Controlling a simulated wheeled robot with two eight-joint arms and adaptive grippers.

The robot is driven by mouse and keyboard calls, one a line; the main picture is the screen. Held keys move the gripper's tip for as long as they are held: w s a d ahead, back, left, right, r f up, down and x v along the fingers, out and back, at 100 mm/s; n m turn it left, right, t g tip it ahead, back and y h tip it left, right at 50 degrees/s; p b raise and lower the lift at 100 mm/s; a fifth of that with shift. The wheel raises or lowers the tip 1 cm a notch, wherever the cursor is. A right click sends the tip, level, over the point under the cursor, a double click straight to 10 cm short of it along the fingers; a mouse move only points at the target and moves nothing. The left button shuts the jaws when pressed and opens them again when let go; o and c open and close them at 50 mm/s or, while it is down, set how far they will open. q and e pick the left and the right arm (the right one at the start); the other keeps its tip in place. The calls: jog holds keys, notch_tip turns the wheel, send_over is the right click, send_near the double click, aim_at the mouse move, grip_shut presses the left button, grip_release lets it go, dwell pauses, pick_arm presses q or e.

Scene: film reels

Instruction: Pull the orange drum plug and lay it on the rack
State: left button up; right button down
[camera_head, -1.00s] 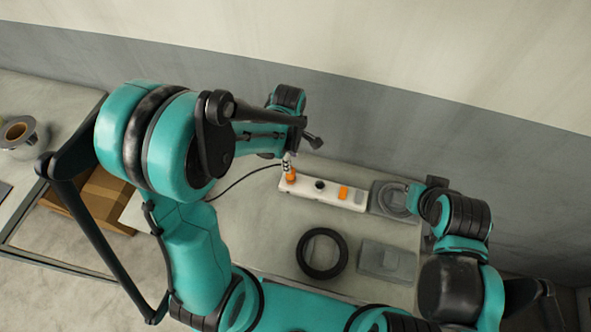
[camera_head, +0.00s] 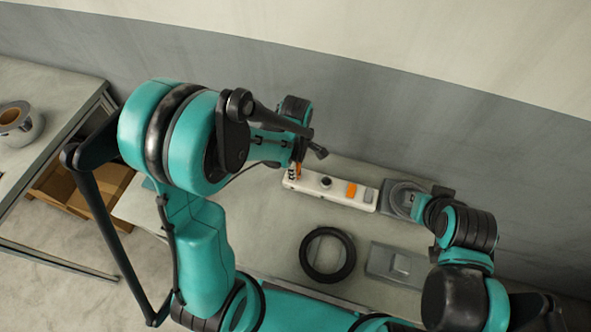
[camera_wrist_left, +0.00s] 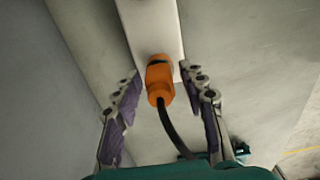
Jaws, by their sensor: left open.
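The orange plug (camera_wrist_left: 158,80) sits at the near end of a white power strip (camera_wrist_left: 150,28) in the left wrist view, with a black cable trailing from it. In the head view the white strip (camera_head: 311,187) lies along the back of the table, and only a sliver of the plug (camera_head: 299,171) shows behind my gripper. My left gripper (camera_wrist_left: 162,82) is open, with one finger on each side of the plug and gaps visible. My right gripper is at the right of the strip, its fingers not clear. I cannot tell which thing is the rack.
The strip carries a black knob (camera_head: 326,183) and an orange switch (camera_head: 351,190). A grey tray with a ring (camera_head: 388,196) adjoins its right end. A black ring (camera_head: 307,266) and a grey box (camera_head: 383,261) lie in front. A side table with a reel (camera_head: 32,128) stands left.

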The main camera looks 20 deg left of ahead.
pick_arm(q)
grip_shut()
jog(key=shift+r, duration=0.1)
jog(key=shift+r+p, duration=2.2)
jog(key=shift+r, duration=0.7)
jog(key=shift+r+p, duration=0.75)
jog(key=shift+r, duration=0.3)
